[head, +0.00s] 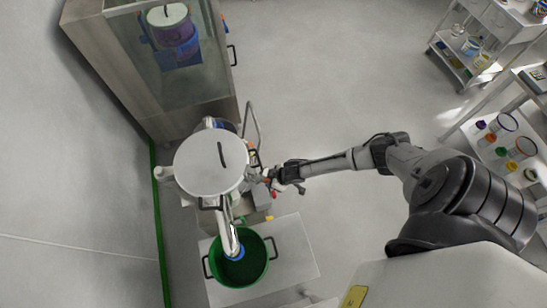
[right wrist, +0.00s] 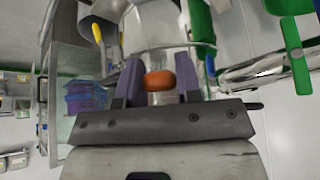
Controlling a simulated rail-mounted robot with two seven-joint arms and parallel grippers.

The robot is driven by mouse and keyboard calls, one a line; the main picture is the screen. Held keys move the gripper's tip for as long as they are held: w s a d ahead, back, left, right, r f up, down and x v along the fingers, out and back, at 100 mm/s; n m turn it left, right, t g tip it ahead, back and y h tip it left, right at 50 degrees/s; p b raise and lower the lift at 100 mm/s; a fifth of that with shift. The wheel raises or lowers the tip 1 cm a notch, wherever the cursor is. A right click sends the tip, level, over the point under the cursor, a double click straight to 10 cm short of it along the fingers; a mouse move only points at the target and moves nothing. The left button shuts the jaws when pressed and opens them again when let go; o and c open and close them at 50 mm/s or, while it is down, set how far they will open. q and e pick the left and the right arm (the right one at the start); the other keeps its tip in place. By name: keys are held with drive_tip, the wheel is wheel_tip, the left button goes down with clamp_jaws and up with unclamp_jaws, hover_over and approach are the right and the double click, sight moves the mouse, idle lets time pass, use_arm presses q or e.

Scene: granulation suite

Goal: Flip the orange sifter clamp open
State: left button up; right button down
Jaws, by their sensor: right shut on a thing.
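The sifter (head: 205,168) stands left of centre in the head view, with a round white lid and a dark handle on top. My right gripper (head: 271,180) reaches its right side from the right. In the right wrist view, the orange clamp (right wrist: 160,80) sits between the two fingers of the right gripper (right wrist: 159,84), which is shut on it. A pale sifter part lies just behind the clamp. In the head view the clamp is too small and covered to make out clearly. My left gripper is not in view.
A green two-handled tub (head: 262,260) stands on a white table (head: 298,250) under the sifter's spout (head: 229,236). A glass-fronted cabinet (head: 110,75) stands behind the sifter. Shelved carts (head: 487,75) stand at the right. The floor between is clear.

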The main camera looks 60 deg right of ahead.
drive_tip(key=shift+w+a+r, duration=0.3)
drive_tip(key=shift+w+r, duration=0.25)
drive_tip(key=shift+w, duration=0.15)
drive_tip(key=c, duration=1.2)
unclamp_jaws()
drive_tip(key=o, duration=0.4)
drive_tip(key=shift+w, duration=0.4)
drive_tip(key=shift+s+d+f, duration=0.1)
drive_tip(key=shift+s+f, duration=0.05)
drive_tip(key=shift+s, duration=0.2)
drive_tip(key=shift+s+r, duration=0.15)
drive_tip(key=shift+r, duration=0.1)
drive_tip(key=v, duration=1.3)
drive_tip(key=shift+s+d, duration=0.15)
drive_tip(key=shift+s, duration=0.1)
